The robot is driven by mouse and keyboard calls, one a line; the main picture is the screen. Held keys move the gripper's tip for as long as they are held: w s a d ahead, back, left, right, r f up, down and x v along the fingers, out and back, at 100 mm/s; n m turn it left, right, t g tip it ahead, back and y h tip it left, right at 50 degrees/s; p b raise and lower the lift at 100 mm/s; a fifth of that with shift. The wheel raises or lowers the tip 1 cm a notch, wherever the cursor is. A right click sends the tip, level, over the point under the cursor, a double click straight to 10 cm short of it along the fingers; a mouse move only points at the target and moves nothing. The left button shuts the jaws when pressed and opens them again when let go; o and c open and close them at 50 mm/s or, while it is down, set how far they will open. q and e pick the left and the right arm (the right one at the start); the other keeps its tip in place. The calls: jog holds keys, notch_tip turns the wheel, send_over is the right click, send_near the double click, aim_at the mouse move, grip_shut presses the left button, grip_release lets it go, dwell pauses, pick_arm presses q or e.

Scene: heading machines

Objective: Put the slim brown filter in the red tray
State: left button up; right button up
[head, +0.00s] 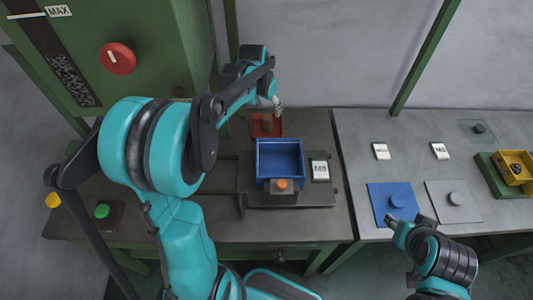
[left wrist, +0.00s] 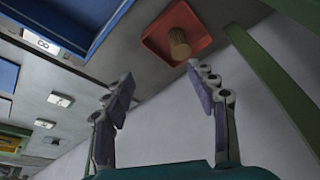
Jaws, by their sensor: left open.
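The slim brown filter (left wrist: 179,45) is a small brown cylinder standing in the red tray (left wrist: 156,38) in the left wrist view. In the head view the red tray (head: 259,131) sits at the back of the dark bench, with the brown filter (head: 266,119) partly visible in it. My left gripper (head: 279,112) is beside the tray's right side.
A blue bin (head: 279,174) stands in front of the red tray, with an orange button (head: 282,184) before it. A green machine (head: 140,40) rises at the left. The right bench holds a blue mat (head: 378,204), a grey mat (head: 468,209) and a yellow bin (head: 513,174).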

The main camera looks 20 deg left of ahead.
pick_arm(q)
jog(key=s+d+r+t, duration=0.1)
jog(key=s+d+r, duration=0.2)
jog(key=s, duration=0.3)
jog(key=s+d+r, duration=0.2)
jog(key=s+d, duration=0.2)
jog(key=s, duration=0.1)
jog(key=s+d+f+n+t, duration=0.1)
jog(key=s+d, duration=0.3)
jog(key=s, duration=0.9)
jog(key=shift+s+d+f+t, duration=0.15)
jog(key=shift+f+t, duration=0.55)
jog(key=shift+f, duration=0.2)
